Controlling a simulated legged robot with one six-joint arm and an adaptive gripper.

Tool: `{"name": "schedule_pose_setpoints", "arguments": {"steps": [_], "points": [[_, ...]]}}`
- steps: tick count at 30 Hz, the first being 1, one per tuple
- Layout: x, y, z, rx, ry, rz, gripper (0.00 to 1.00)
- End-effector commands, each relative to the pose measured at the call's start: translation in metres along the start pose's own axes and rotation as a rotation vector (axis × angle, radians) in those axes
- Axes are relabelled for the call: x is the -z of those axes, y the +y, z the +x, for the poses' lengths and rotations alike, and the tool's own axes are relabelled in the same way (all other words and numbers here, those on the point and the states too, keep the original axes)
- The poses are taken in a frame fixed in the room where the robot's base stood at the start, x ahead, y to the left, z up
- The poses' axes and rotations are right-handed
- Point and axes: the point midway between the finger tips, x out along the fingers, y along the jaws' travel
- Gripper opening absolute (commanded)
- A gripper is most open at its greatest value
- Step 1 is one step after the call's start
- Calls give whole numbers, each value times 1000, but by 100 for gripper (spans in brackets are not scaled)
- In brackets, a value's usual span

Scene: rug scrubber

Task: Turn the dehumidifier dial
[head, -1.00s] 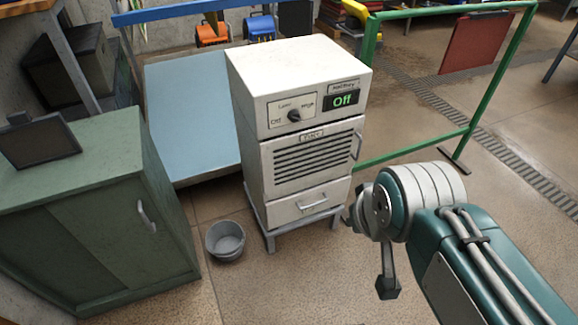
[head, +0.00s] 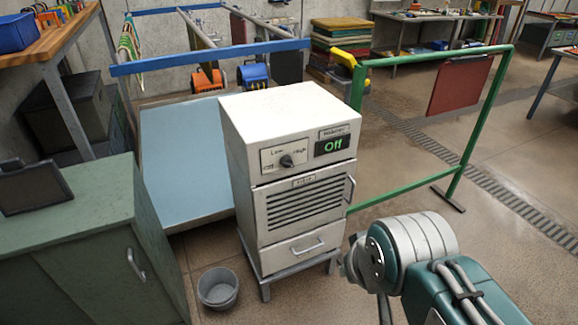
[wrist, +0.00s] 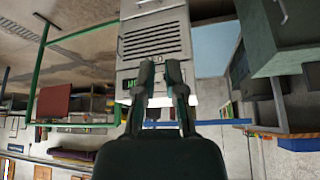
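The white dehumidifier (head: 293,180) stands on a grey stand in the middle of the head view. Its dark dial (head: 287,161) sits on the upper front panel, between labels that include "Low" and "High". The green display (head: 332,146) beside it reads "Off". My arm is at the lower right of the head view, clear of the dial. In the inverted wrist view, my gripper (wrist: 160,72) points towards the dehumidifier front (wrist: 152,42). Its two fingers are apart with nothing between them. The dial is not discernible there, with the fingers covering part of the panel.
A grey bucket (head: 218,290) stands on the floor left of the dehumidifier. A green cabinet (head: 95,245) is at the left. A green metal frame (head: 470,140) stands behind right, and a light blue panel (head: 188,150) behind left. Floor in front is open.

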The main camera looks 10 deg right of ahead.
Motion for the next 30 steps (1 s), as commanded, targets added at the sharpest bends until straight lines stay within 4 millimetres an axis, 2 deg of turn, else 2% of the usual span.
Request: {"name": "schedule_pose_setpoints", "arguments": {"steps": [1, 2, 3, 4, 11, 18, 24, 30], "points": [[5, 1, 2, -3, 6, -7, 54], [10, 2, 4, -7, 15, -15, 67], [19, 3, 8, -13, 30, -30, 85], [27, 5, 12, -19, 43, -45, 90], [111, 19, 54, -83, 202, -218, 90], [188, 29, 108, -148, 368, -417, 90], [238, 33, 160, -196, 506, -585, 90], [274, 33, 216, -237, 651, -745, 90]]}}
